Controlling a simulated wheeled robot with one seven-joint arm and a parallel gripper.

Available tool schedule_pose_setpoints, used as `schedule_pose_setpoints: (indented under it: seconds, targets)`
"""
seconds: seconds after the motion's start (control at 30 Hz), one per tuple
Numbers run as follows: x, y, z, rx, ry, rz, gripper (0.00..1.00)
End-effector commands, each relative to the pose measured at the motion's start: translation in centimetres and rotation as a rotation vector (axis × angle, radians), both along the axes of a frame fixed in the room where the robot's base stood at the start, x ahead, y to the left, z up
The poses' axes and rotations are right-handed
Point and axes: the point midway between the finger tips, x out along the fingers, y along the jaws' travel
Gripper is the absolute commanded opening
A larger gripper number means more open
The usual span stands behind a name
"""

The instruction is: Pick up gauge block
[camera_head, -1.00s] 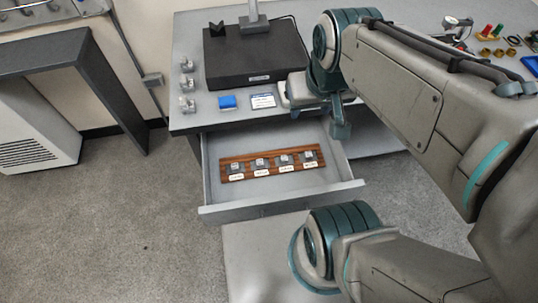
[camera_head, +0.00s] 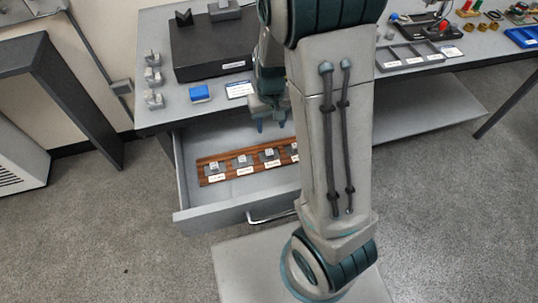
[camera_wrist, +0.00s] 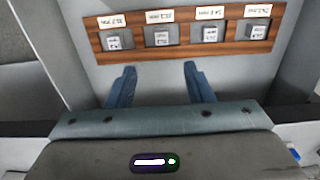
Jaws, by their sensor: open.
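Several small grey gauge blocks sit in a row on a brown wooden rack (camera_head: 226,168) inside the open drawer, each with a white label in front. In the head view one gauge block (camera_head: 241,161) is near the middle of the row, and the right end of the row is partly hidden by my arm. In the wrist view the rack (camera_wrist: 182,36) runs across the top, with gauge blocks (camera_wrist: 113,40) apart from my fingertips. My gripper (camera_head: 272,124) is open and empty, above the back of the drawer; its two blue fingers also show in the wrist view (camera_wrist: 160,72).
The drawer (camera_head: 180,190) is pulled out below the grey bench. On the bench are a black plate (camera_head: 212,50), a blue block (camera_head: 200,93), a label card (camera_head: 239,89) and small grey pieces (camera_head: 153,78). A divided tray (camera_head: 410,56) stands to the right.

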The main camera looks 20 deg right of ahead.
Motion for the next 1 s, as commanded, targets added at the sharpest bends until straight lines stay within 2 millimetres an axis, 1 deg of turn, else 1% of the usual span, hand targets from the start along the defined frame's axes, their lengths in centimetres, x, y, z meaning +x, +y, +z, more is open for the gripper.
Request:
schedule_pose_setpoints:
  seconds: [0.3, 0.4, 0.5, 0.67, 1.0]
  targets:
    - [0.0, -0.1, -5.8, -0.002, 0.007, -0.002, 0.47]
    - [0.0, 0.0, -7.3, -0.002, 0.006, -0.002, 0.47]
    - [0.0, 0.0, -8.2, -0.002, 0.004, -0.001, 0.47]
    - [0.0, 0.0, -8.9, -0.001, 0.004, -0.001, 0.47]
    - [0.3, 0.2, -13.0, -0.001, 0.004, -0.002, 0.47]
